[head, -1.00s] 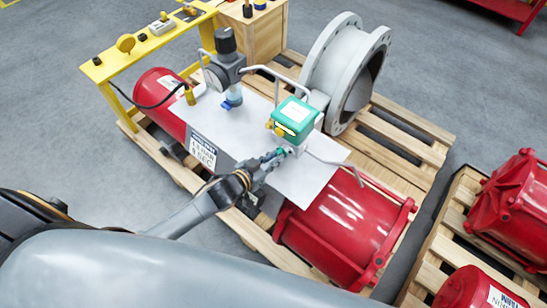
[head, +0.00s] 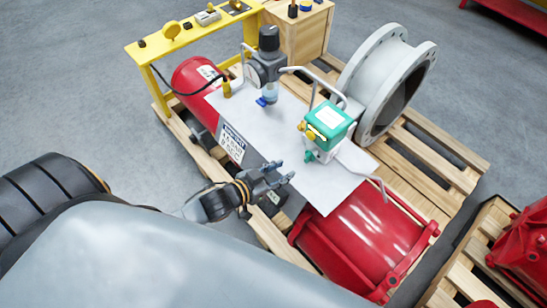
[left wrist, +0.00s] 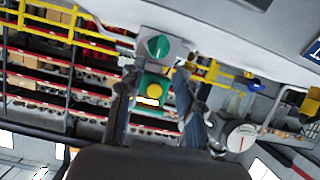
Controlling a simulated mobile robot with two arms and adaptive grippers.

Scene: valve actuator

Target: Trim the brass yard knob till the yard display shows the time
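A green box (head: 329,122) with a white top label stands on the grey plate in the head view, with brass-coloured knobs (head: 310,131) on its left side. In the left wrist view the green box (left wrist: 150,84) shows a round yellow-brass knob (left wrist: 157,87) and a small pale display strip (left wrist: 149,101), too small to read. A grey block with a green knob (left wrist: 158,47) is beside it. My left gripper (head: 287,172) is open and empty, a short way from the box on its near side. Its fingers (left wrist: 155,105) stand apart. My right gripper is out of view.
A dark regulator with a gauge (head: 268,55) and bent tubing stand left of the box. A grey flanged valve (head: 385,85) is behind. A yellow frame (head: 190,38) stands at left.

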